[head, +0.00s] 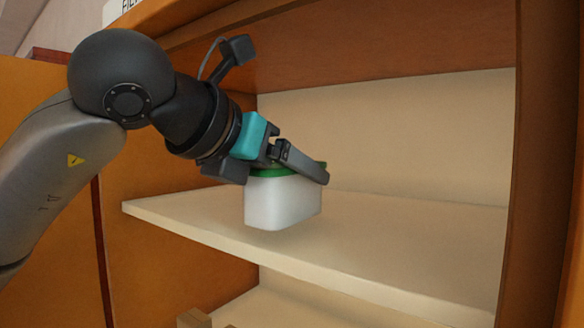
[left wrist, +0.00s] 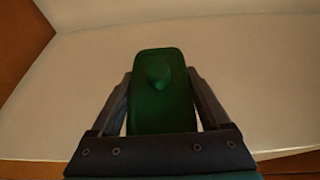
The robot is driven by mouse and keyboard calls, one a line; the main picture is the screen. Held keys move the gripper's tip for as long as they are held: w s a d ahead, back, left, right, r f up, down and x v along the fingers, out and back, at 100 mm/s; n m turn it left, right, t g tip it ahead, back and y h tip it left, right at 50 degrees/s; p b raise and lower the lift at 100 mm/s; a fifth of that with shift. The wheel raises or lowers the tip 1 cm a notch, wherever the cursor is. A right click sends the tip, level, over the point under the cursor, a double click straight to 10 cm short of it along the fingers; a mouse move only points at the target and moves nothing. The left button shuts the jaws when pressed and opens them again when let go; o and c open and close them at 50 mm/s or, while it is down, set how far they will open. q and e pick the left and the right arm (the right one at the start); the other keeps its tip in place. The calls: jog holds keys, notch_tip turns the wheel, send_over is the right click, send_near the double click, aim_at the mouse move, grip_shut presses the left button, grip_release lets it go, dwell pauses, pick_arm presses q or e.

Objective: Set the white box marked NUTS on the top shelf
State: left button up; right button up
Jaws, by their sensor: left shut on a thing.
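A white box (head: 281,204) with a green lid hangs in my left gripper (head: 300,168) in the head view. No NUTS marking shows on the sides I see. The box is upright, over the front part of a pale shelf (head: 400,250); I cannot tell whether its base touches the board. In the left wrist view the green lid (left wrist: 162,95) with its round knob sits between the two fingers of my left gripper (left wrist: 162,100), which is shut on the box. My right gripper is not in view.
The orange-brown cabinet has a side wall (head: 160,170) at left and an upright (head: 535,150) at right. A brown panel (head: 390,40) spans above the shelf. The shelf is bare to the right of the box. A lower shelf (head: 270,308) shows below.

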pick_arm(q)
jog(key=shift+w+d+f, duration=0.2)
jog(key=shift+w+d, duration=0.1)
jog(key=shift+w, duration=0.1)
jog(key=shift+f, duration=0.35)
jog(key=shift+s+a+f, duration=0.1)
jog(key=shift+s+f, duration=0.05)
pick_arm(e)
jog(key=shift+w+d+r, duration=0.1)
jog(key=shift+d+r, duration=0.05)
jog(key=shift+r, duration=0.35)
pick_arm(q)
jog(key=shift+f, duration=0.15)
jog(key=o, duration=1.5)
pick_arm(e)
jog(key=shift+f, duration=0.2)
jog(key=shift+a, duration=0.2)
